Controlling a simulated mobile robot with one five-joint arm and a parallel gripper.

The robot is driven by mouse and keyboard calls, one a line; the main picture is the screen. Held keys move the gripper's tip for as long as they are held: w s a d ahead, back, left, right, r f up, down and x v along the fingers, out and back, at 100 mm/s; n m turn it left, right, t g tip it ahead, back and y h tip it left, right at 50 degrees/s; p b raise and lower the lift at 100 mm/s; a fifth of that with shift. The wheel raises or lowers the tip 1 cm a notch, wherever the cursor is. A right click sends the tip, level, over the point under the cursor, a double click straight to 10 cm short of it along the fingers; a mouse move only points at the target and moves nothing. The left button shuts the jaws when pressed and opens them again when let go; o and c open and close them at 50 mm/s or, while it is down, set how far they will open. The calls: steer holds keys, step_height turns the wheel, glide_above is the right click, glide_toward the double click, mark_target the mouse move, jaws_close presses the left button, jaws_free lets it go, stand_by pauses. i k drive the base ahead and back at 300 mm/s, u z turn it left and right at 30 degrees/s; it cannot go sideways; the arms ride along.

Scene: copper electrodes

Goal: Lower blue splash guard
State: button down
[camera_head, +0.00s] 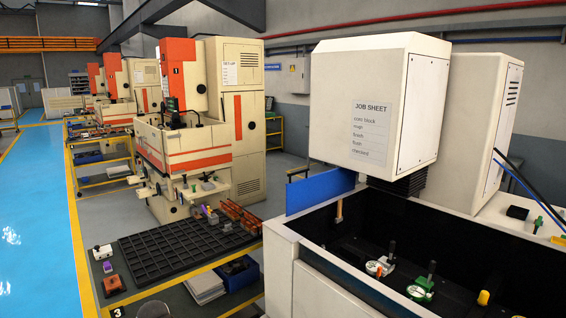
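The blue splash guard (316,191) is a flat panel standing upright along the left rear of the machine tank (283,232). Its upper edge stands above the tank rim. The white machine head (375,105), with a job sheet on it, overlaps the panel's right end, and the rim meets its bottom edge. A small orange-brown upright piece (339,209) is just below the panel, inside the tank; I cannot tell whether they touch. My gripper is not in this view.
Inside the dark tank are a white-and-orange fixture (380,266), a green-and-white fixture (421,289) and a yellow knob (484,297). Left of the tank are a black grid tray (185,255) and a low shelf (238,273). The blue aisle floor (35,220) is clear.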

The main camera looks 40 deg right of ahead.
mark_target(302, 195)
steer(key=z, duration=0.2)
steer(key=i, duration=1.05)
steer(key=z, duration=0.4)
steer(key=k, duration=0.6)
steer(key=u, duration=0.55)
steer(key=k, duration=0.15)
steer(key=z, duration=0.65)
steer(key=i, duration=0.75)
